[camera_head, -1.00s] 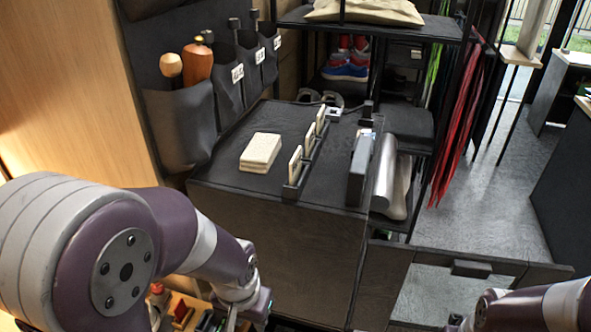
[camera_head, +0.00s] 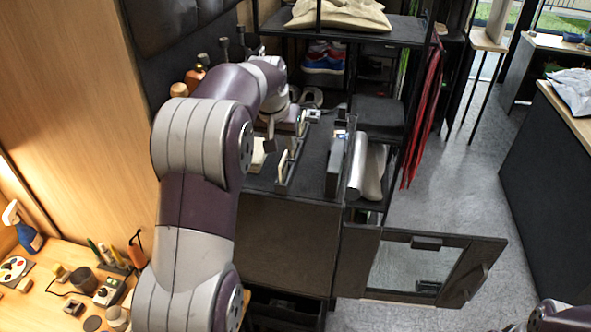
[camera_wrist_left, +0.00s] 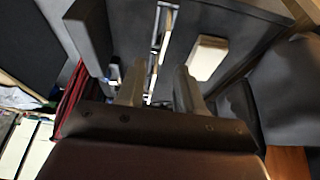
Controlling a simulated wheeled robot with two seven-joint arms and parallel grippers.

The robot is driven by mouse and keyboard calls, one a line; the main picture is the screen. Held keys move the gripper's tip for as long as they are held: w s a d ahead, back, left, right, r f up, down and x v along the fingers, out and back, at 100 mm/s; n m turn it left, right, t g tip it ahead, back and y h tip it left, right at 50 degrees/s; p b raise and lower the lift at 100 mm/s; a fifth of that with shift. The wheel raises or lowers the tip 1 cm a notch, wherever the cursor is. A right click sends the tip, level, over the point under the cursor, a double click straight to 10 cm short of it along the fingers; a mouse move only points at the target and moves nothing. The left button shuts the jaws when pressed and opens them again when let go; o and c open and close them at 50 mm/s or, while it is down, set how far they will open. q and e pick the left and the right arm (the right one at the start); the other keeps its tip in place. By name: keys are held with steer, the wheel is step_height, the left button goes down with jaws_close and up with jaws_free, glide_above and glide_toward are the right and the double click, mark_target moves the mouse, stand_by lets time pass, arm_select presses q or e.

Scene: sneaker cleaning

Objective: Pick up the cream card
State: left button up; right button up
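Cream cards stand upright in a dark slotted rack on the black cabinet top. The nearest cream card (camera_head: 282,167) shows in the head view; my left arm and gripper hide part of the others. In the left wrist view, the narrow rack line with pale card edges (camera_wrist_left: 167,22) lies beyond the gap between the fingers. My left gripper (camera_head: 285,129) is above the rack area in the head view. Its two fingers (camera_wrist_left: 159,92) are apart with nothing between them. My right arm only shows at the bottom right corner; its finger state is unclear.
A cream block (camera_wrist_left: 207,57) lies left of the rack, partly hidden in the head view (camera_head: 258,154). A dark upright box (camera_head: 335,165) and silver roll (camera_head: 357,165) stand to the right. A glazed door (camera_head: 415,268) hangs open below. Shelves stand behind.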

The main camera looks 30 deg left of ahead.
mark_target(283, 159)
arm_select(q)
steer(key=w+f, duration=0.1)
steer(key=w+a+f+p, duration=0.1)
steer(key=f, duration=0.1)
steer(key=shift+w+a+f, duration=0.1)
steer(key=shift+w+f, duration=0.1)
steer(key=shift+f, duration=0.05)
steer(key=shift+w+f+p, duration=0.1)
steer(key=shift+f+p, duration=0.3)
steer(key=f+p, duration=0.1)
steer(key=p, duration=0.2)
steer(key=shift+f, duration=0.25)
steer(key=x, duration=0.3)
steer(key=shift+f+p, duration=0.25)
steer(key=shift+p, duration=0.15)
steer(key=shift+w+a+f, duration=0.1)
steer(key=shift+w+a, duration=0.05)
jaws_close()
steer(key=shift+s, duration=0.2)
arm_select(e)
step_height(283, 159, up, 6)
steer(key=shift+w+r, duration=0.15)
steer(key=shift+r, duration=0.05)
